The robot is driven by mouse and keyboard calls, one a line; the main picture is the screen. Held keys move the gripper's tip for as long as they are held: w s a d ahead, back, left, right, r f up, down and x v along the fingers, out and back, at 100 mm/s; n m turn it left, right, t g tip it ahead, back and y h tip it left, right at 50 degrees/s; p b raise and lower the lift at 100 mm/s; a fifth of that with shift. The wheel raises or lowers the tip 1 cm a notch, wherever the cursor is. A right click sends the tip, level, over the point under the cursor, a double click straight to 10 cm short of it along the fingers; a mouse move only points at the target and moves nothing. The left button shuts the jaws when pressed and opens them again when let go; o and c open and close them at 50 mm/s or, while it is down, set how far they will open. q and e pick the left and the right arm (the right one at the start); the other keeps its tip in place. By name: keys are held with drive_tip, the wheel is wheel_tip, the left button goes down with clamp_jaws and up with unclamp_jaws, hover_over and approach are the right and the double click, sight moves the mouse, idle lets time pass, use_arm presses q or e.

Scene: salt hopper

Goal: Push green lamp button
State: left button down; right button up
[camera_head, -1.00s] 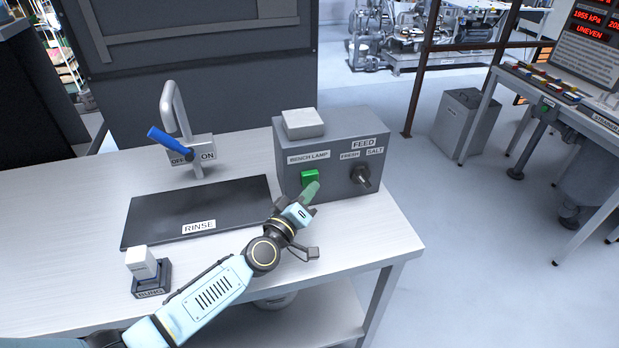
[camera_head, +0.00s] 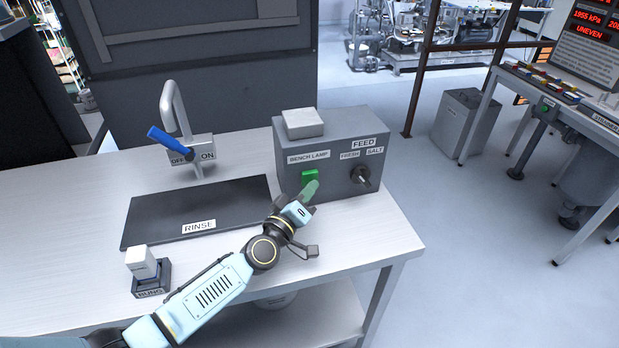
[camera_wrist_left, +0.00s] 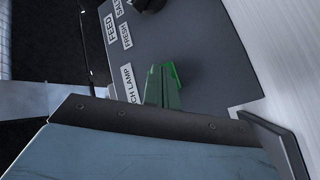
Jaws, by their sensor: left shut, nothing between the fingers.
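The green lamp button (camera_head: 310,176) is on the front of a grey control box (camera_head: 345,150), under a "BENCH LAMP" label (camera_head: 308,156). My left gripper (camera_head: 311,187) is shut and empty, with its green fingertips just in front of the button's lower part. In the left wrist view the green fingers (camera_wrist_left: 160,88) reach to the button (camera_wrist_left: 174,75), close beside its edge. I cannot tell whether they touch it. My right gripper is not in view.
A black FEED knob (camera_head: 361,175) sits right of the button. A white block (camera_head: 303,123) lies on top of the box. A tap with a blue lever (camera_head: 168,141), a dark rinse mat (camera_head: 150,215) and a white bung in a holder (camera_head: 141,263) are on the left.

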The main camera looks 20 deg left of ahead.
use_arm(q)
drive_tip(key=shift+w+a, duration=0.15)
drive_tip(key=shift+w, duration=0.05)
drive_tip(key=shift+s, duration=0.1)
drive_tip(key=shift+s+d, duration=0.2)
drive_tip(key=shift+d, duration=0.05)
drive_tip(key=shift+s+p, duration=0.1)
drive_tip(key=shift+p, duration=0.2)
drive_tip(key=shift+s+d+p, duration=0.45)
drive_tip(key=shift+s+d, duration=0.1)
drive_tip(key=shift+s, duration=0.25)
drive_tip(key=shift+s+d+p, duration=0.4)
drive_tip(key=shift+s+d, duration=0.2)
drive_tip(key=shift+s, duration=0.2)
drive_tip(key=shift+s+d+p, duration=0.45)
drive_tip(key=shift+s+d, duration=0.1)
drive_tip(key=shift+s, duration=0.25)
